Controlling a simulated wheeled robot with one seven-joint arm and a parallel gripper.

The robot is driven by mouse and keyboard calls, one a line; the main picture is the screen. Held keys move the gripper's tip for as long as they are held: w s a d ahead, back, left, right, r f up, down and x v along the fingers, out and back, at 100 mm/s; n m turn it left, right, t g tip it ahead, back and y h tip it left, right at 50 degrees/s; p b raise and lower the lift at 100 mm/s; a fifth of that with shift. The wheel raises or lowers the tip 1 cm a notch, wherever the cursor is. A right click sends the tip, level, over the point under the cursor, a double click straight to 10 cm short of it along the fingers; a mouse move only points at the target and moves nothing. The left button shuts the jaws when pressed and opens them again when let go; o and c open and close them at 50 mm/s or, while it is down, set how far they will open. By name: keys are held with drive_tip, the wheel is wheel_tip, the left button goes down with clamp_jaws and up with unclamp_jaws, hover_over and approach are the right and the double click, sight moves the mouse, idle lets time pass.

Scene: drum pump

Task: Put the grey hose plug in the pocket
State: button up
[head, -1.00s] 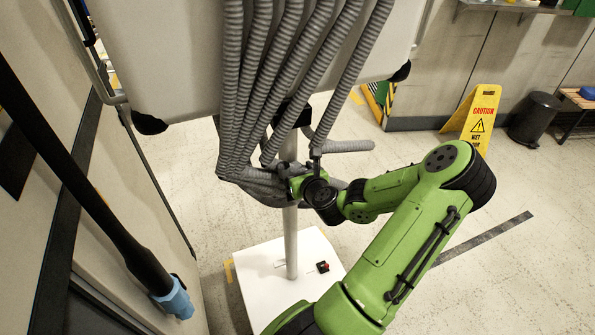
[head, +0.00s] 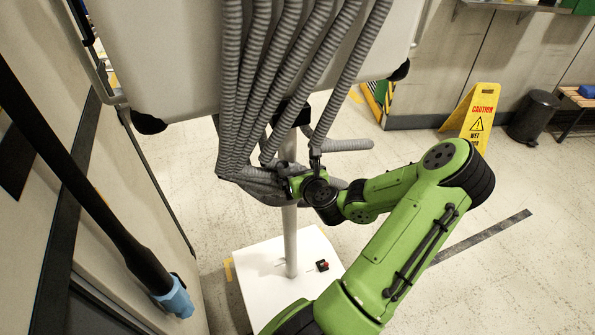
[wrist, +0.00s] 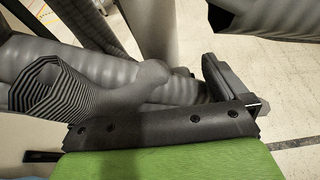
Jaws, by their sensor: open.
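Several grey ribbed hoses (head: 270,75) hang in a bundle in front of the pale panel and bend at their lower ends. My gripper (head: 294,184) is at these lower ends, beside the pale upright post. In the wrist view, grey ribbed hoses (wrist: 95,72) lie across and against the dark gripper (wrist: 165,122), whose one visible finger is at the right. The gripper is open; I cannot tell whether a hose lies between its fingers. One hose end (wrist: 42,85) at the left looks hollow. I cannot make out the grey hose plug or the pocket for certain.
The post (head: 291,240) stands on a white base (head: 260,285) with a small red and black item (head: 323,266). A black hose with a blue end (head: 175,298) hangs at the left. A yellow caution sign (head: 474,118) and a bin (head: 534,117) stand behind. The right floor is mostly clear.

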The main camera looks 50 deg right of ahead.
drive_tip(key=v, duration=0.2)
drive_tip(key=shift+s+a+r+p, duration=0.15)
drive_tip(key=shift+s+r+p, duration=0.05)
drive_tip(key=shift+s+p, duration=0.1)
drive_tip(key=p+v, duration=0.4)
drive_tip(key=p, duration=0.7)
drive_tip(key=shift+s+a+r, duration=0.25)
drive_tip(key=shift+f, duration=0.1)
drive_tip(key=shift+s+d, duration=0.1)
